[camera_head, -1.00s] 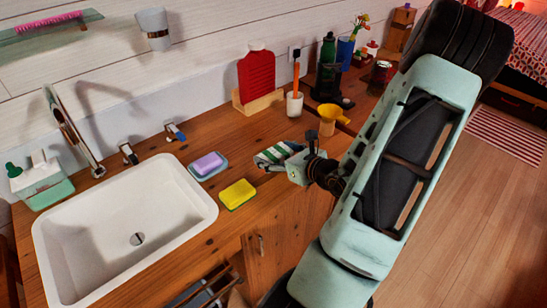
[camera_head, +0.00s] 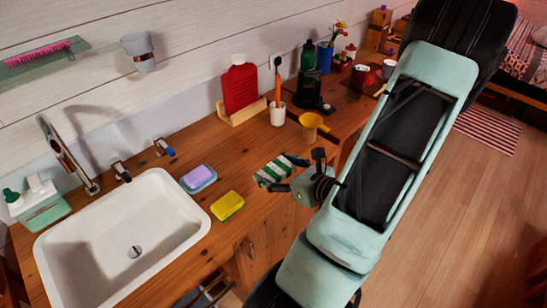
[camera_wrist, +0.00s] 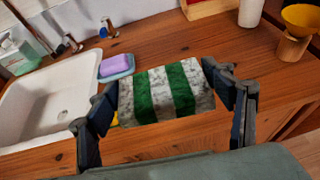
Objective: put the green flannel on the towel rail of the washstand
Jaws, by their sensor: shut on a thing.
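The flannel (camera_wrist: 165,92) is a folded block with green and speckled white stripes. My gripper (camera_head: 284,178) is shut on it, with one finger at each side in the wrist view (camera_wrist: 166,98). The flannel also shows in the head view (camera_head: 274,170), held at the front part of the wooden washstand top (camera_head: 215,160). I cannot tell whether its underside touches the top. Dark rails (camera_head: 205,290) show low in front of the washstand, below the basin; most of them are cut off by the frame's bottom edge.
A white basin (camera_head: 165,200) lies left. A yellow sponge (camera_head: 227,206) and a purple soap on a dish (camera_head: 198,178) sit beside it. A yellow funnel (camera_head: 312,124), a white cup with a toothbrush (camera_head: 277,114) and a red hot-water bottle (camera_head: 240,88) stand behind.

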